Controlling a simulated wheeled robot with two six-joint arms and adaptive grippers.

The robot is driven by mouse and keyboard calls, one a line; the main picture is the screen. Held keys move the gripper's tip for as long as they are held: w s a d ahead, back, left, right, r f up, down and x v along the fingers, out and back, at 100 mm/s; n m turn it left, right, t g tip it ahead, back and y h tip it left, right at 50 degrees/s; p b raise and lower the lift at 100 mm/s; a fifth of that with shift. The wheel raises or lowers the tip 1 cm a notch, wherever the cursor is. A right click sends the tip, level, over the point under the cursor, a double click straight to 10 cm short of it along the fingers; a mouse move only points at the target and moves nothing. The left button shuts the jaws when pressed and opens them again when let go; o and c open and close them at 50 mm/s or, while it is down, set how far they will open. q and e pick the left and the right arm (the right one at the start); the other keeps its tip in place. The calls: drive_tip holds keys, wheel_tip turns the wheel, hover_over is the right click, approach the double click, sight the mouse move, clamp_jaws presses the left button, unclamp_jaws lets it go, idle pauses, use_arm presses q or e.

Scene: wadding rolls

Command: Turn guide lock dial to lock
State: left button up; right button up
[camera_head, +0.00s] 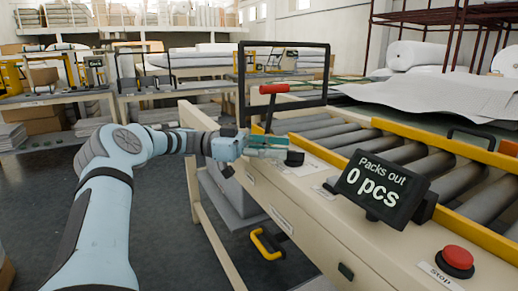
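A small black dial (294,158) sits on the cream side rail of the roller conveyor; I take it for the guide lock dial. Its pointer and markings are too small to read. My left gripper (276,147) reaches in from the left, with its teal fingers level above the rail and their tips right at the dial. I cannot tell whether the fingers touch the dial or how far apart they are. My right gripper is not in view.
A red-handled lever (273,89) stands behind my gripper, by a black frame (242,85). A "Packs out 0 pcs" display (381,187) and a red stop button (457,257) are on the rail to the right. A yellow handle (266,244) hangs below.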

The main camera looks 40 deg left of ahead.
use_arm(q)
drive_tip(key=v, duration=0.7)
drive_tip(key=shift+s+a, duration=0.25)
drive_tip(key=shift+a, duration=0.1)
drive_tip(key=shift+f, duration=0.1)
